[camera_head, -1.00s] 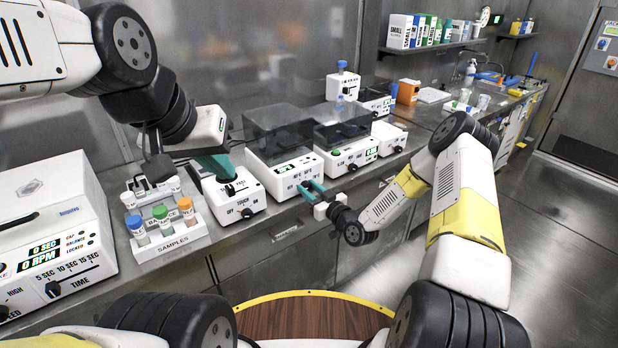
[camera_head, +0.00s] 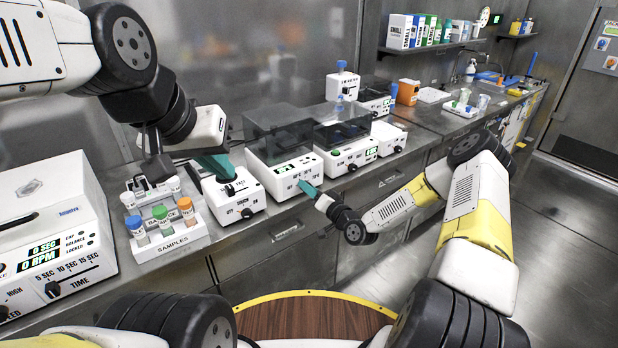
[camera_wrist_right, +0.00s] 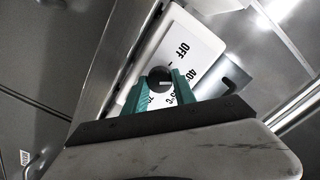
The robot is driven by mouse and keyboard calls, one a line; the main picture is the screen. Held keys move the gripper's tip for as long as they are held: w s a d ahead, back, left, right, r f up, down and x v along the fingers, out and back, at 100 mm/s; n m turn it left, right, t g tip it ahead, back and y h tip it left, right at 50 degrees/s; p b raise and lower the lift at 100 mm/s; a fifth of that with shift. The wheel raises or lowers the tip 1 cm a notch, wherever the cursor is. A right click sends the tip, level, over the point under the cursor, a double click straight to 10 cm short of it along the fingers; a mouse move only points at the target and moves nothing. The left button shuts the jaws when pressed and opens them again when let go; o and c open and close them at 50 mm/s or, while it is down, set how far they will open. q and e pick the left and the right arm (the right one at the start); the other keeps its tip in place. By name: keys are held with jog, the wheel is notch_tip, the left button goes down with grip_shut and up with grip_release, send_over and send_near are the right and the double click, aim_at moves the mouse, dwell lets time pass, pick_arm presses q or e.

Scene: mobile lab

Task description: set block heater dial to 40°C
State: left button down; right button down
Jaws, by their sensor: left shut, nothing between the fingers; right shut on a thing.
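The block heater (camera_head: 285,177) is a white box with a dark translucent lid and a green display, in the middle of the bench. Its black dial (camera_wrist_right: 158,80) shows in the right wrist view, with OFF, 40°C and other partly hidden labels around it. The white dial mark seems to point right, near the 40°C side; its exact setting is unclear. My right gripper (camera_head: 305,187) is at the heater's front, its teal fingers shut on the dial; they also show in the wrist view (camera_wrist_right: 163,88). My left gripper (camera_head: 222,168) is shut and empty above the smaller white device.
The smaller white device (camera_head: 240,202) stands left of the heater. A samples rack (camera_head: 180,240) and a centrifuge (camera_head: 45,225) are further left. Another lidded device (camera_head: 350,157) is just right of the heater. Open floor lies at the right.

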jog(key=shift+m, duration=0.6)
jog(key=c, duration=1)
grip_release()
jog(key=v, duration=0.7)
jog(key=shift+s+d, duration=0.25)
jog(key=shift+s, duration=0.05)
